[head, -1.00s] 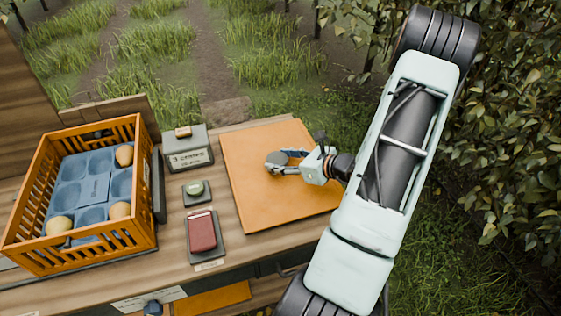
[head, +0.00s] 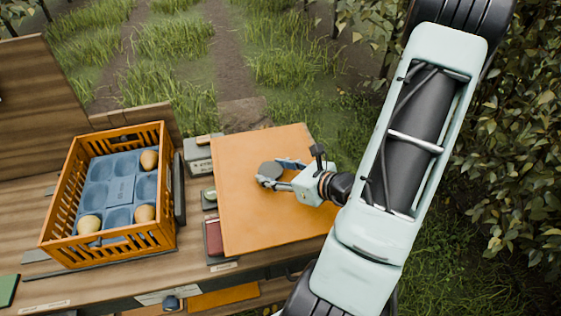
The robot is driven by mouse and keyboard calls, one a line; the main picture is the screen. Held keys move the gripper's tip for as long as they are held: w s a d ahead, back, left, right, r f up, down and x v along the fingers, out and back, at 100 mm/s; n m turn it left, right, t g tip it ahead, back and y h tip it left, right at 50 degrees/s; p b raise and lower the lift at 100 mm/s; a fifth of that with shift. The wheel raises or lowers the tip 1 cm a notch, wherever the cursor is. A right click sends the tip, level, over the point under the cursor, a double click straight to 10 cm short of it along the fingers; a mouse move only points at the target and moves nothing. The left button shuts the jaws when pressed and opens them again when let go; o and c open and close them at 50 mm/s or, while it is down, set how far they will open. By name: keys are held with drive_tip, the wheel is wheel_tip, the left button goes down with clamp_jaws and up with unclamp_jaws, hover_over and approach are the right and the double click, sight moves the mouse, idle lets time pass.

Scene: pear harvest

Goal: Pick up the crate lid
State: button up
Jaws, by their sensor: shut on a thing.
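The crate lid (head: 260,220) is a flat orange panel with a round dark grey knob (head: 270,169) near its middle. My gripper (head: 278,172) reaches in from the right and is shut on the knob. The lid appears raised a little above the wooden bench, since its left edge overlaps things lying beside it. Its underside is hidden. The orange slatted crate (head: 110,243) stands open on the left of the bench. It holds a blue tray (head: 121,189) with 3 pears (head: 149,160) in its cups and several empty cups.
A dark red object (head: 213,236), a small green item (head: 209,194) and a grey box (head: 197,150) sit between crate and lid, partly covered by the lid. A dark upright piece (head: 179,188) stands beside the crate. Foliage (head: 510,150) is close on the right.

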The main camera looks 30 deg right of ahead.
drive_tip(key=shift+s+a+r+p, duration=0.3)
drive_tip(key=shift+a+r+p, duration=0.35)
drive_tip(key=shift+p, duration=1.3)
drive_tip(key=shift+s+a+p, duration=0.25)
drive_tip(key=shift+a+p, duration=0.1)
drive_tip(key=shift+p, duration=0.75)
